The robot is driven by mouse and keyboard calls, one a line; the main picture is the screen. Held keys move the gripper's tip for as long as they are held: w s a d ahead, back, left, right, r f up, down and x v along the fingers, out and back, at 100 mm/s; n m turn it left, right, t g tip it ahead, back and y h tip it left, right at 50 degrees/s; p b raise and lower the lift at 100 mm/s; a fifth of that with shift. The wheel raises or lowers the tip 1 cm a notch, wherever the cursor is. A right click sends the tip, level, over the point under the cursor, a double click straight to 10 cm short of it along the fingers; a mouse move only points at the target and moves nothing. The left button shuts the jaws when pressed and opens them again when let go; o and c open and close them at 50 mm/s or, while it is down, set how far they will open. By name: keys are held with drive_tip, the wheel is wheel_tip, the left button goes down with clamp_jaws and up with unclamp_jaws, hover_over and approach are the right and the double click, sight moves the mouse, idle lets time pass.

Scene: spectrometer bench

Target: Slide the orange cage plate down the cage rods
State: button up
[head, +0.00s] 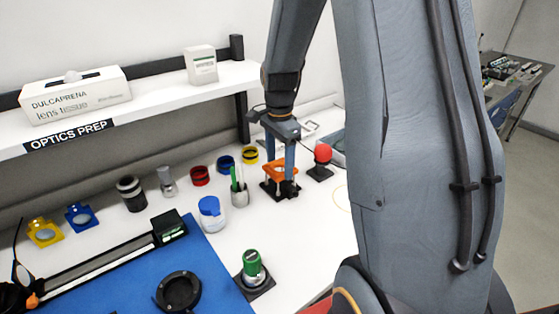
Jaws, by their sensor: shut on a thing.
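The orange cage plate (273,171) is in the head view, right of centre on the white bench. It sits around the upright cage rods, above a dark base (270,188). My gripper (287,178) points down over it, and its fingers reach the plate's right side. The gripper is shut on the orange cage plate. The rods are thin here and partly hidden by the plate and fingers. I cannot tell exactly how far the plate is above the base.
A pen cup (240,196) stands close left of the cage, and a red ball on a dark stand (322,158) close right. A white-and-blue jar (211,213) and a green-topped item (252,264) are nearer. The shelf (150,105) runs along the back left.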

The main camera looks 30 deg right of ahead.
drive_tip(key=shift+f+b, duration=0.4)
drive_tip(key=shift+f, duration=0.75)
drive_tip(key=shift+f, duration=0.3)
drive_tip(key=shift+r, duration=0.1)
drive_tip(key=shift+r+p, duration=1.4)
drive_tip(key=shift+r, duration=0.35)
drive_tip(key=shift+f+b, duration=0.7)
drive_tip(key=shift+f, duration=1.2)
drive_tip(key=shift+r, duration=0.25)
drive_tip(key=shift+r+p, duration=1.45)
drive_tip(key=shift+r, duration=0.2)
drive_tip(key=shift+f, duration=0.45)
idle(0.4)
